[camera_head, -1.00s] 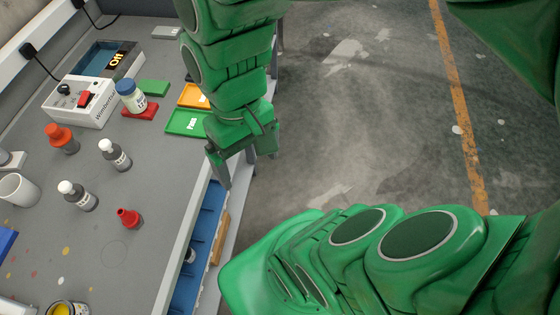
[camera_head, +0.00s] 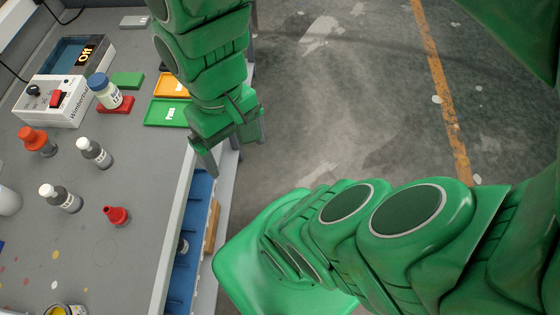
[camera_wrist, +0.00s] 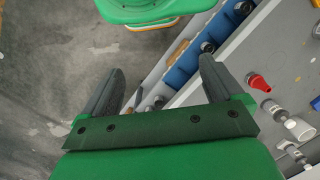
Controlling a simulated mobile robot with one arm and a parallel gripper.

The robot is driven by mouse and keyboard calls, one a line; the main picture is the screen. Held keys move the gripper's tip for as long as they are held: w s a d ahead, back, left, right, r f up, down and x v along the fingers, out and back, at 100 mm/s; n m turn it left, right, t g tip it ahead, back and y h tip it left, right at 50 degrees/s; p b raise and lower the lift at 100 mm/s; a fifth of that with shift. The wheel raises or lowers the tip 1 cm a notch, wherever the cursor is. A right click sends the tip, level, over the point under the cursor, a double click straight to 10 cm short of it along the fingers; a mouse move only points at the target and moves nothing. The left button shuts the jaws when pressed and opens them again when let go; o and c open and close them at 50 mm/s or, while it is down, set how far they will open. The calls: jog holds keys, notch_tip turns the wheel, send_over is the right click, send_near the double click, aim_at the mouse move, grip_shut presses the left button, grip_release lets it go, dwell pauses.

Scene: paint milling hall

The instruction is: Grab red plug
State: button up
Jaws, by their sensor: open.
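The red plug (camera_head: 117,216) is a small red stepped piece lying on the grey bench top, near its right edge. In the wrist view the red plug (camera_wrist: 258,82) lies at the right, outside the gap between my fingers. My gripper (camera_head: 232,155) is open and empty over the bench's right edge, to the right of and beyond the plug in the head view. In the wrist view my gripper (camera_wrist: 160,66) has its two dark fingers spread over the edge and the blue shelf below.
An open yellow paint pot (camera_head: 66,310) is at the front. Bare bench surrounds the plug.

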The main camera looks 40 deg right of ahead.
jog(key=shift+w+d+r+m+h, duration=0.1)
jog(key=shift+d+m+h, duration=0.2)
jog(key=shift+d, duration=0.6)
jog(key=shift+c, duration=0.2)
jog(key=c, duration=0.4)
jog(key=m+y, duration=1.3)
jog(key=m, duration=0.3)
send_over(28, 129)
jog(key=d, duration=0.2)
notch_tip(28, 129, down, 4)
jog(key=shift+c, duration=0.2)
jog(key=shift+g, duration=0.4)
jog(key=shift+w+a+f, duration=0.15)
jog(key=shift+f, duration=1.1)
jog(key=shift+w+a+f, duration=0.1)
jog(key=shift+f, duration=1.1)
notch_tip(28, 129, down, 2)
jog(key=shift+f, duration=0.25)
jog(key=shift+x, duration=1.15)
jog(key=shift+s+a, duration=0.1)
jog(key=shift+a, duration=0.2)
